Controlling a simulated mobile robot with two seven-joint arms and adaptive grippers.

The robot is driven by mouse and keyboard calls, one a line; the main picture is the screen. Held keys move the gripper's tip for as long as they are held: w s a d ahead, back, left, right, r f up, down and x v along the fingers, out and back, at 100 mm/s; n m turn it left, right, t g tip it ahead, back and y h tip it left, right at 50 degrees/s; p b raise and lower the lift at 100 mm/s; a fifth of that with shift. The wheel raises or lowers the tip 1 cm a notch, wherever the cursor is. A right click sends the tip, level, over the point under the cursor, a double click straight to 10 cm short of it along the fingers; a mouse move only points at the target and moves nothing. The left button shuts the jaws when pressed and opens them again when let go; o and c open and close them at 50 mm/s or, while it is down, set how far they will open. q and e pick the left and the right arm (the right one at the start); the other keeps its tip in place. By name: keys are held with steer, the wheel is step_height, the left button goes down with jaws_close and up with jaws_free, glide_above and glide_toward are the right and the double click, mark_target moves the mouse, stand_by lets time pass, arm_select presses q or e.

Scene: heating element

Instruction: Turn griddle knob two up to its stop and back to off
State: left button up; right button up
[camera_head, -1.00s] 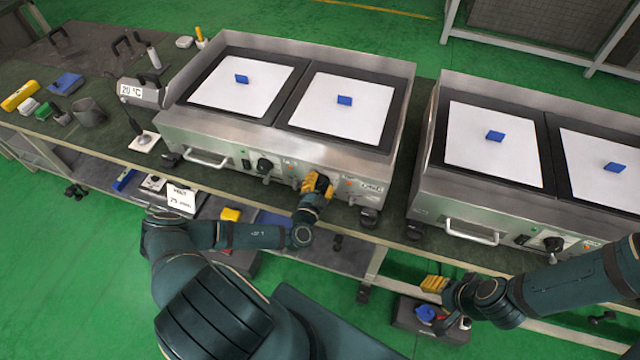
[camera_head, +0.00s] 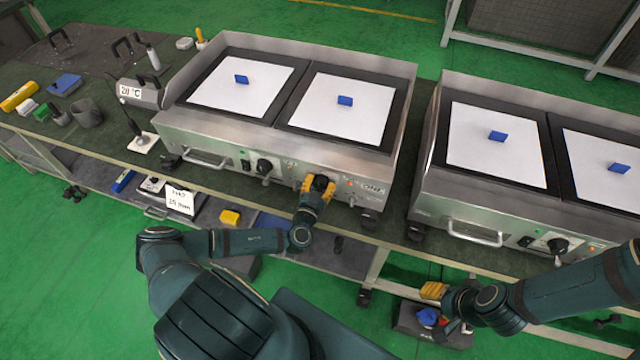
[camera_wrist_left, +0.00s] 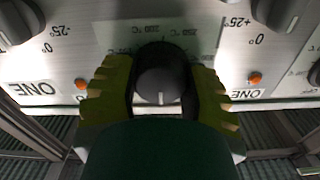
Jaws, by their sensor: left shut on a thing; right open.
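The left griddle (camera_head: 215,130) stands on the bench with its control panel facing me. My left gripper (camera_head: 318,184) is shut on a black round knob at the right part of that panel. In the left wrist view the knob (camera_wrist_left: 160,75) sits between the two yellow fingers of the gripper (camera_wrist_left: 162,88), one finger on each side. The knob's white line points down in that view. The temperature scale behind it is partly hidden. My right gripper (camera_head: 434,291) is open and empty, low at the right, beside the bench's lower shelf.
Another black knob (camera_head: 264,167) and a handle (camera_head: 205,159) are further left on the panel. A second griddle (camera_head: 428,182) stands to the right. White plates with blue blocks lie on both griddles.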

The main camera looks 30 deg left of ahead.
arm_select(q)
steer(key=shift+w+r, duration=0.1)
steer(key=shift+r, duration=0.05)
steer(key=o, duration=1.2)
steer(key=shift+s, duration=0.5)
steer(key=v, duration=1.1)
